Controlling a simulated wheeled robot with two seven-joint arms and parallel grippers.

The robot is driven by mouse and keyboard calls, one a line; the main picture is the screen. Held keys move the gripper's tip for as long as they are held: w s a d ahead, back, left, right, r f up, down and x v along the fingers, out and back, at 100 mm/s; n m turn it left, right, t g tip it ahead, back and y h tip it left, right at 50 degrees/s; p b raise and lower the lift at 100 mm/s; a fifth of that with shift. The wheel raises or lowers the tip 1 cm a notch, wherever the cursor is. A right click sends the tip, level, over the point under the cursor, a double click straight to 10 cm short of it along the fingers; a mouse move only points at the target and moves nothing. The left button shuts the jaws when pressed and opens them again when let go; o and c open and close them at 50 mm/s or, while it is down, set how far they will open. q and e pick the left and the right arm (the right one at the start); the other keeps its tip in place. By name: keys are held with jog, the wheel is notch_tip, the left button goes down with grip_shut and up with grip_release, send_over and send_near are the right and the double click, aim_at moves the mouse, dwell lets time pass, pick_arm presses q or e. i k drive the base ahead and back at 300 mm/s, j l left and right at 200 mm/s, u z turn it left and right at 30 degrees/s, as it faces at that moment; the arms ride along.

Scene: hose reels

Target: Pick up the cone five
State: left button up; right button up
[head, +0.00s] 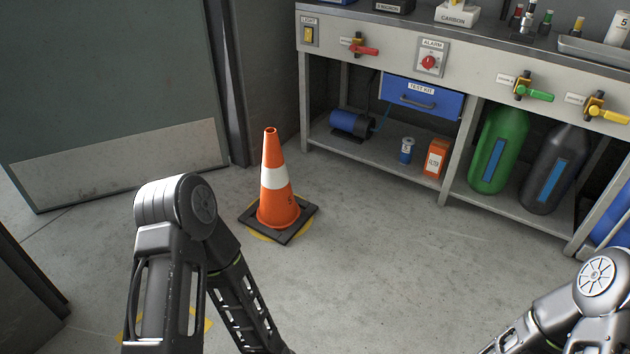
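The orange traffic cone five (270,203) stands upright on the floor, left of the picture's middle. It has a white band, a small mark like a 5 low on its side, and a square black base on a yellow floor mark (247,231). Nothing holds it. My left arm comes up in front of it at the lower left, apart from it in the picture, and its gripper is below the frame. My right arm shows at the lower right corner, with its gripper also out of view.
A grey workbench (378,57) stands at the back right, with valves, a blue test kit drawer (421,97), and green (497,150) and dark (553,168) cylinders beneath. A grey door (110,90) is at the left. Another yellow floor mark (207,324) lies behind my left arm. The middle floor is clear.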

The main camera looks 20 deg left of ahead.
aim_at(277, 210)
jog(key=i+l, duration=0.25)
jog(key=i, duration=0.15)
jog(key=i+l, duration=0.25)
jog(key=i, duration=0.2)
